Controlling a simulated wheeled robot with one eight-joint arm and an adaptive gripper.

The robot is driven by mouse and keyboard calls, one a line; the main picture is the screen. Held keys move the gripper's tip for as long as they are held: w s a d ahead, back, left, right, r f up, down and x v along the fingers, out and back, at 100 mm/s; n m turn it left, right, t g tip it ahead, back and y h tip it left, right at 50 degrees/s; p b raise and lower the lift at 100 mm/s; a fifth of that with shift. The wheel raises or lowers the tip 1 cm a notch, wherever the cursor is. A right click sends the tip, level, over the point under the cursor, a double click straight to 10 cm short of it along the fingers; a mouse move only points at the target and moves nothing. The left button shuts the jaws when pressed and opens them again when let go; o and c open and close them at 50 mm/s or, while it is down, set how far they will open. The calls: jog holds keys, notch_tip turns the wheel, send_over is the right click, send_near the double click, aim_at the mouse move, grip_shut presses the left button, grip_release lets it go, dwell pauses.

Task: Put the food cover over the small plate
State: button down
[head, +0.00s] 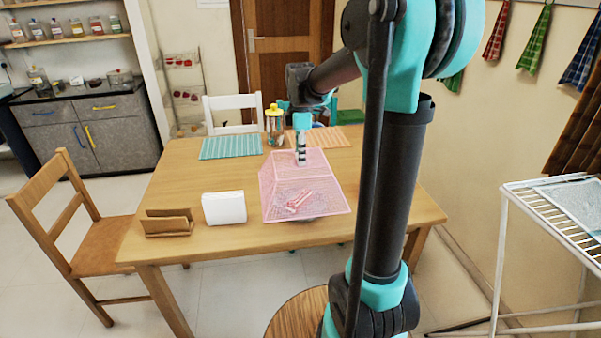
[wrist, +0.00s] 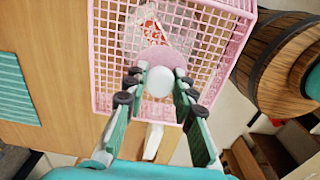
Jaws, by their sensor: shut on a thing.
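The food cover (head: 282,205) is a pink mesh with a pink frame, over the front middle of the table. My gripper (head: 301,160) is at its top, with the fingers shut on the pale round knob (wrist: 160,82) in the wrist view. The cover's mesh (wrist: 106,60) fills the upper part of the wrist view. The small plate (wrist: 138,38) shows dimly through the mesh, with a red-and-white item on it. In the head view the plate and item lie behind the mesh. I cannot tell whether the cover's rim touches the table.
A white block-like holder (head: 224,208) and a brown wooden holder (head: 168,223) stand left of the cover. A yellow-lidded jar (head: 275,125), a teal mat (head: 231,147) and an orange mat (head: 325,137) are at the back. A chair (head: 95,240) stands at the left.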

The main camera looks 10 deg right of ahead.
aim_at(315, 190)
jog(key=shift+f, duration=3.2)
jog(key=shift+f, duration=0.3)
jog(key=c, duration=1.3)
grip_release()
jog(key=shift+o, duration=0.2)
notch_tip(315, 190, up, 12)
jog(key=shift+s+r, duration=0.1)
jog(key=shift+r, duration=0.1)
jog(key=s+d+f+m, duration=0.1)
jog(key=s+f+m, duration=0.2)
jog(key=s+f+m+t, duration=0.1)
jog(key=s+f+m, duration=0.2)
jog(key=s, duration=0.1)
jog(key=s+d+f+m+t, duration=0.1)
jog(key=s+f+m, duration=0.2)
jog(key=shift+s+d+f, duration=0.2)
jog(key=shift+d+f, duration=0.1)
jog(key=shift+f, duration=0.1)
jog(key=s+d+f+m+t, duration=0.1)
jog(key=s+f+m+t, duration=0.1)
jog(key=s+f+m, duration=0.7)
jog(key=shift+s+d+f, duration=0.2)
jog(key=shift+s, duration=1)
